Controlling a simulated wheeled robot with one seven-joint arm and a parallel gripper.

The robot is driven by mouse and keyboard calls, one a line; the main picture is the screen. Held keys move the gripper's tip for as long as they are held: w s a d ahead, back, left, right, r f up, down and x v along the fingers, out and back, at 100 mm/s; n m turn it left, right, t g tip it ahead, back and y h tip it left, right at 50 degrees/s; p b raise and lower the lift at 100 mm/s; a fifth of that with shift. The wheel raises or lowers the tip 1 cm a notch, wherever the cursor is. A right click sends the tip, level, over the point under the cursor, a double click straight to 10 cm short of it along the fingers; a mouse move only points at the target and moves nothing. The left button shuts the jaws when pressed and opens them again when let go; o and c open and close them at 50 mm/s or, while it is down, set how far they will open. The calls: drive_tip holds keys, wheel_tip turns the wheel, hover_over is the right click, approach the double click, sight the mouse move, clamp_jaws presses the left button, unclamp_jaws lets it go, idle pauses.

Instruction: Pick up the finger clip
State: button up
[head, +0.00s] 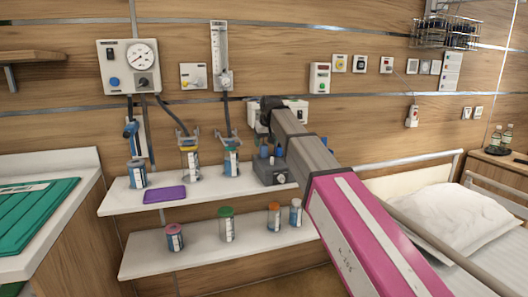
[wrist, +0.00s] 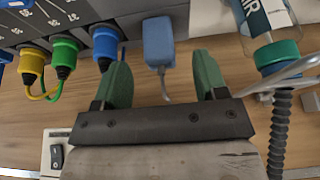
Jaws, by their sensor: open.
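The finger clip appears to be the small blue block with a grey cable (wrist: 159,42) in the wrist view. It lies between the two green fingers of my gripper (wrist: 162,62), nearer the left one, with a visible gap on each side in the picture. My gripper is open and holds nothing. How far the clip is from the fingertips in depth, I cannot tell. In the head view my arm reaches to the wall above the upper shelf and the fingers cannot be made out. I cannot single out the clip there with certainty.
A dark box with yellow, green and blue plugs (wrist: 75,48) is close left of my fingers. A teal-capped canister (wrist: 277,57) and ribbed hose (wrist: 280,130) are close on the right. The upper shelf (head: 113,205) holds several bottles and a purple pad (head: 165,194).

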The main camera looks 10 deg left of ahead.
sight(265, 148)
drive_tip(key=shift+x, duration=2.9)
drive_tip(key=shift+d, duration=0.15)
drive_tip(key=c, duration=1)
